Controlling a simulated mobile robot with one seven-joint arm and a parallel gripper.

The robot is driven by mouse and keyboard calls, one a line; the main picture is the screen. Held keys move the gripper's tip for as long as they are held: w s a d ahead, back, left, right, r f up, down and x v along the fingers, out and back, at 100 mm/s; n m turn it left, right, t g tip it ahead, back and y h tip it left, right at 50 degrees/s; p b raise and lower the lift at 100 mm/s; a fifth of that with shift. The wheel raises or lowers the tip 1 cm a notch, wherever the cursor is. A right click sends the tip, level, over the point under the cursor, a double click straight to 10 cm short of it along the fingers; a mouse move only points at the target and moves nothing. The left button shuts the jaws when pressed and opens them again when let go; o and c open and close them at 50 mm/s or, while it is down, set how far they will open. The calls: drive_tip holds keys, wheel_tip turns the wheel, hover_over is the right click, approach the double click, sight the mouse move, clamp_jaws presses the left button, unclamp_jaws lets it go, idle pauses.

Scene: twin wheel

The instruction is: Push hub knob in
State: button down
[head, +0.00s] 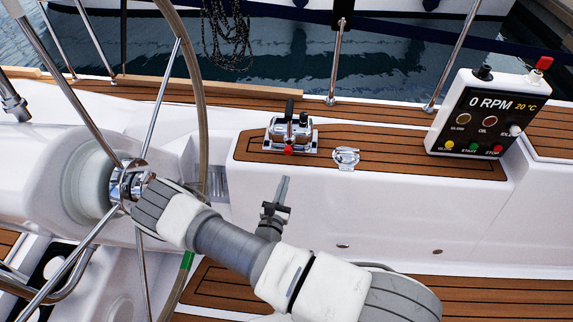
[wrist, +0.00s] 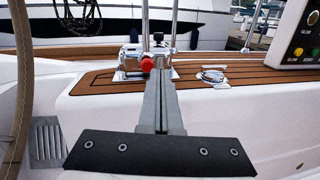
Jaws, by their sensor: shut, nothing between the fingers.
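A chrome lever control (head: 305,133) with a black lever is mounted on the teak-topped cockpit side. A small red knob (head: 288,150) sits on its hub, facing me. My gripper (head: 286,179) is shut and empty, its fingers pointing up just below the red knob in the head view. A gap shows between them in that view. In the wrist view the red knob (wrist: 147,64) shows just left of the tips of my shut gripper (wrist: 159,58). The fingers cover part of the control's base there. I cannot tell how far in the knob is.
A steering wheel (head: 196,85) with chrome spokes stands at the left, close to my arm. A chrome fitting (head: 346,157) lies right of the control. An engine panel (head: 487,115) reading 0 RPM stands farther right. Rail posts rise behind.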

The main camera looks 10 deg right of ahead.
wheel_tip(320, 180, down, 4)
drive_tip(key=r+n+y, duration=0.1)
drive_tip(key=n+y, duration=0.1)
drive_tip(key=b, duration=0.4)
approach(287, 153)
drive_tip(key=shift+n+t+y, duration=0.3)
drive_tip(key=shift+y, duration=0.1)
drive_tip(key=x, duration=0.5)
drive_tip(key=shift+w+d+f, duration=0.15)
drive_tip(key=shift+d+f, duration=0.2)
drive_tip(key=shift+w+d+r, duration=0.1)
drive_tip(key=shift+w+d, duration=0.1)
drive_tip(key=shift+w, duration=0.4)
